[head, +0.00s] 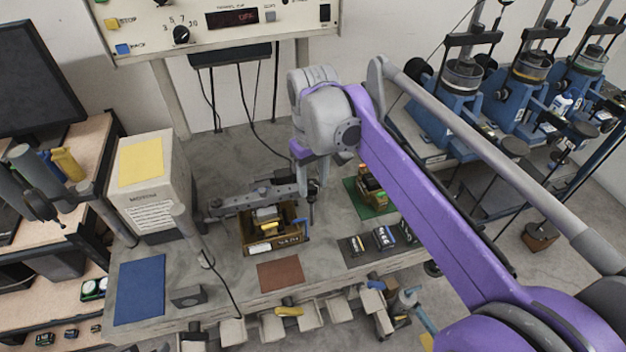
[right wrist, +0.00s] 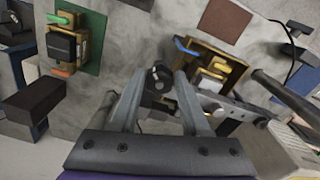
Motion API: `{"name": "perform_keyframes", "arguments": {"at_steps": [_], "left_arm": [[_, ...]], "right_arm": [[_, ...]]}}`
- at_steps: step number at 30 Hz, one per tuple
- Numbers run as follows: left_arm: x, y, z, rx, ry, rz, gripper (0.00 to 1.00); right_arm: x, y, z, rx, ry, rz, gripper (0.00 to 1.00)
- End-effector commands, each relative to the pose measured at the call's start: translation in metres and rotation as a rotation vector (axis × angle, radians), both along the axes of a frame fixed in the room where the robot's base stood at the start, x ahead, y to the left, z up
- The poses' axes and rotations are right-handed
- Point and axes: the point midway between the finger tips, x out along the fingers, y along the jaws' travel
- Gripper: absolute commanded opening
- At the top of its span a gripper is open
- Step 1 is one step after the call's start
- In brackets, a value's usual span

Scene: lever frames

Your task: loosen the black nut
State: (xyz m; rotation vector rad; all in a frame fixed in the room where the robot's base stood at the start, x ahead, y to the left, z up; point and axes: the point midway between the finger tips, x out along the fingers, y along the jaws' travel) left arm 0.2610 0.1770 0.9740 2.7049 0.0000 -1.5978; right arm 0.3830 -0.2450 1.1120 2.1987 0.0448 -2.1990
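In the right wrist view a small black round part, which looks like the black nut (right wrist: 158,78), sits between the fingertips of my right gripper (right wrist: 159,82). The fingers stand apart on either side of it, with narrow gaps showing. In the head view my right gripper (head: 312,188) points down at the right end of a grey lever bar (head: 250,201) above the bench; the nut is hard to make out there. The bar also shows in the right wrist view (right wrist: 232,108). My left gripper is not in view.
A wooden box with yellow parts (head: 258,244) stands just below the bar. A green mat (head: 369,210) with a small device lies to the right, and a brown mat (head: 280,277) in front. A beige cabinet (head: 152,185) stands left. Blue presses (head: 455,110) line the right.

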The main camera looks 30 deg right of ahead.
Motion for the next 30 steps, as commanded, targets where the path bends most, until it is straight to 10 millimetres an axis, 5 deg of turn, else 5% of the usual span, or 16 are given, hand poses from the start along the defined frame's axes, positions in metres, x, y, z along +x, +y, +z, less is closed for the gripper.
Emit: {"name": "perform_keyframes", "arguments": {"at_steps": [4,14,30], "left_arm": [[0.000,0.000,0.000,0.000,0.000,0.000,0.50],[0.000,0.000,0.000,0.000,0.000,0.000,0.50],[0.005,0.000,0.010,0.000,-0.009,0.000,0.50]], "right_arm": [[0.000,0.000,0.000,0.000,0.000,-0.001,0.71],[0.000,0.000,0.004,0.000,0.000,-0.002,0.71],[0.001,0.000,0.096,0.000,-0.001,-0.001,0.71]]}}
